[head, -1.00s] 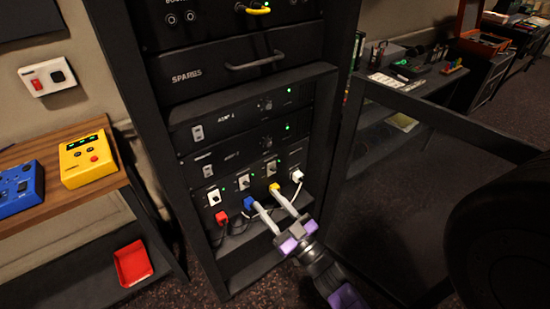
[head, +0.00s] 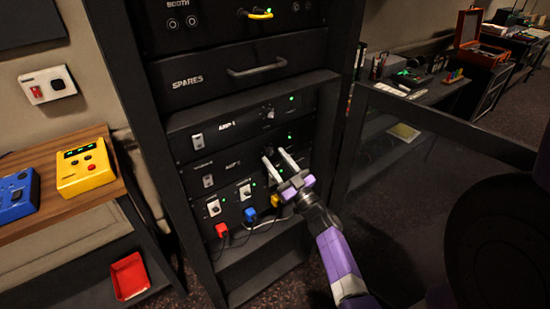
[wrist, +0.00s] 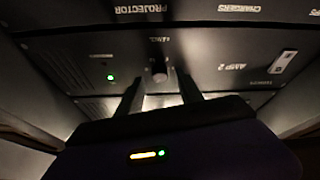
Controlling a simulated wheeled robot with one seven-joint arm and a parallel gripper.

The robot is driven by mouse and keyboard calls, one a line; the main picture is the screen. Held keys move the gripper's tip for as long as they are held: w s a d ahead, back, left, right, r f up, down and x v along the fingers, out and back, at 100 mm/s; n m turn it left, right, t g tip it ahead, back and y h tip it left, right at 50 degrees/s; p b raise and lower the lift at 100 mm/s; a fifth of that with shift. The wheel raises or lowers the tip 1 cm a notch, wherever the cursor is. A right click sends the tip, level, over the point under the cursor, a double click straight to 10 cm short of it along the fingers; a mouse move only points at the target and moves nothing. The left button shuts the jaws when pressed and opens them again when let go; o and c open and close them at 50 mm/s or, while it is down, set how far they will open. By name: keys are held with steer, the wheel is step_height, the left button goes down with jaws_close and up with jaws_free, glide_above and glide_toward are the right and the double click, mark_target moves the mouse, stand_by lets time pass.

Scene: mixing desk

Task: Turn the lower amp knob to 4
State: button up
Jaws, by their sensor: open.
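The lower amp panel, AMP 2 (head: 229,172), sits in the rack below the AMP 1 panel (head: 225,135). In the wrist view, which is upside down, the lower amp knob (wrist: 158,71) is a dark round knob beside the AMP 2 lettering. My gripper (head: 276,157) is open in front of this panel. In the wrist view its two dark fingers (wrist: 159,92) point at the panel, one on each side of the knob's line, with nothing held. The knob is largely hidden by the fingers in the head view. Its setting is too dark to read.
The upper amp knob (head: 268,115) is just above. Below are switches with red (head: 221,229), blue (head: 250,214) and yellow plugs (head: 276,200) and hanging cables. A handled SPARES drawer (head: 230,72) is higher up. A side table with a yellow box (head: 85,168) stands at left.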

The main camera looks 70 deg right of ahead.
steer(key=shift+w+d+r, duration=0.15)
steer(key=shift+w+d, duration=0.05)
steer(key=shift+w, duration=0.2)
steer(key=shift+c, duration=0.4)
jaws_close()
steer(key=shift+n+y, duration=0.3)
steer(key=shift+n, duration=0.2)
steer(key=n+y, duration=0.2)
steer(key=n, duration=0.2)
steer(key=n+t+y, duration=0.1)
steer(key=n+y, duration=0.1)
steer(key=n, duration=0.2)
steer(key=shift+s+d+r, duration=0.1)
steer(key=shift+s+d, duration=0.05)
steer(key=n+y, duration=0.1)
steer(key=n, duration=0.2)
steer(key=n+y+p, duration=0.1)
steer(key=n, duration=0.2)
steer(key=shift+d+r+n+g, duration=0.1)
steer(key=shift+n+g, duration=0.2)
steer(key=shift+g, duration=0.1)
steer(key=shift+y, duration=0.4)
